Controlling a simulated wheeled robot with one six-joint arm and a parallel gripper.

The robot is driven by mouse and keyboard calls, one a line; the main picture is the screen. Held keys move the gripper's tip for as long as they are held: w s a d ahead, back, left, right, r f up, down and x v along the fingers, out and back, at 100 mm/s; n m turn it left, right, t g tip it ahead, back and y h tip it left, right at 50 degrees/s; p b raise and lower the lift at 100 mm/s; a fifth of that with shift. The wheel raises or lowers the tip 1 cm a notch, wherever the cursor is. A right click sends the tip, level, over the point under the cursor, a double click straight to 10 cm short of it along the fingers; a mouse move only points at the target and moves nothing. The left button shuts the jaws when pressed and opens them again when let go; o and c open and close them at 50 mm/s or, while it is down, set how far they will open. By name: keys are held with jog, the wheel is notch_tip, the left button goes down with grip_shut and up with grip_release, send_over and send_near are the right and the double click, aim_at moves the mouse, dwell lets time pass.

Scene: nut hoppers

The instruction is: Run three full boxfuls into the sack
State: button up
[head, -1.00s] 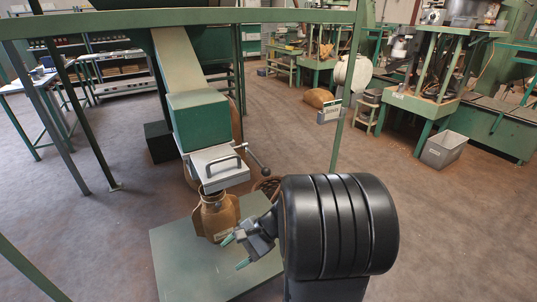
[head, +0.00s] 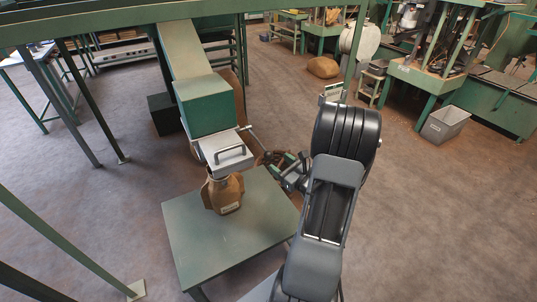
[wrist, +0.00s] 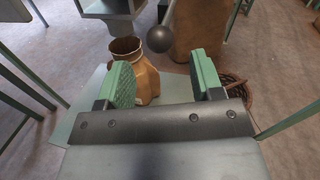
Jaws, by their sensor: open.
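The brown sack (head: 225,192) stands upright and open-mouthed under the hopper outlet; it also shows in the wrist view (wrist: 146,82). Above it is the green hopper box (head: 207,105) with a grey metal box (head: 226,155) and bar handle below. A lever (head: 251,137) with a dark ball knob (wrist: 159,39) reaches out from the box's right side. My gripper (head: 284,168) is open and empty, right of the sack and close to the knob. In the wrist view the knob appears beyond and between my green fingertips (wrist: 163,75), apparently apart from them. The sack's contents are hidden.
The sack stands on a green platform (head: 215,245). A round basket (wrist: 232,92) with brown contents is on the floor behind. Green frame posts (head: 95,105) stand left. A grey bin (head: 444,124) and machines are at the far right; the floor between is clear.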

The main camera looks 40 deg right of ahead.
aim_at(268, 154)
jog(key=w, duration=0.6)
jog(key=shift+w+a, duration=0.35)
jog(key=shift+w, duration=0.05)
grip_shut()
